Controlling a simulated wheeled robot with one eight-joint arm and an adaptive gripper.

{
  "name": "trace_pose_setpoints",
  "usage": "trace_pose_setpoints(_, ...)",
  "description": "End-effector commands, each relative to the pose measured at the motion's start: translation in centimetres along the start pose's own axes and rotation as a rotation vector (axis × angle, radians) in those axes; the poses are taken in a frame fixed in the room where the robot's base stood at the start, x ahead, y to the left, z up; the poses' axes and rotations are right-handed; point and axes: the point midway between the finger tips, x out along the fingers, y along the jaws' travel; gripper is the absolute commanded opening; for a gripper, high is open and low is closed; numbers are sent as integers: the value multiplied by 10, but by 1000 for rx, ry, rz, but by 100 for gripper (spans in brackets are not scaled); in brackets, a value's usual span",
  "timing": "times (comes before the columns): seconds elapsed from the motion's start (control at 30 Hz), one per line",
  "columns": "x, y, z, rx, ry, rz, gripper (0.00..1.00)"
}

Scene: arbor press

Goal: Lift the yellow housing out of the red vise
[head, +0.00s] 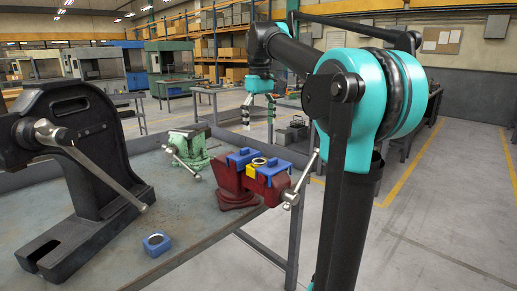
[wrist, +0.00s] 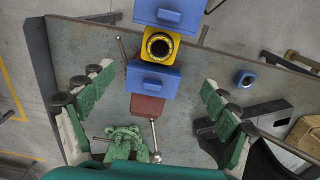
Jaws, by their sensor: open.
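The yellow housing (head: 252,171) sits between two blue jaw blocks (head: 244,157) on the red vise (head: 228,180). In the wrist view the housing (wrist: 175,48) is a yellow block with a dark round bore facing up, between the blue blocks (wrist: 153,80). The red vise (wrist: 147,106) shows below them, partly covered. My gripper (head: 259,108) hangs above and beyond the vise in the head view, fingers pointing down. In the wrist view my gripper (wrist: 156,86) is open and empty, its green-padded fingers wide apart. The housing lies above the fingertip line there, clear of both fingers.
A green vise (head: 190,147) stands on the bench (head: 185,205) behind the red one. A black arbor press (head: 75,125) with a lever fills the left. A small blue ringed block (head: 156,245) lies on the bench. The red vise's steel handle (head: 302,178) sticks up at right.

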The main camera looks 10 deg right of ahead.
Motion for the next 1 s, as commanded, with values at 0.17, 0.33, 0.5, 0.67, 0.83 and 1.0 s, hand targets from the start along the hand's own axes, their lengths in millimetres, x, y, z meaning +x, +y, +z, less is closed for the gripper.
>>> trace_pose_setpoints(0.17, 31, 0, 0, 0, 0, 0, 88)
trace_pose_setpoints(0.33, 62, 0, 0, 1, 0, 0, 88)
trace_pose_setpoints(0.5, 93, 0, 0, 1, 0, 0, 88)
trace_pose_setpoints(0.67, 120, 0, 0, 1, 0, 0, 88)
trace_pose_setpoints(0.83, 144, 0, 0, 1, 0, 0, 88)
trace_pose_setpoints(1.0, 156, 0, 0, 1, 0, 0, 88)
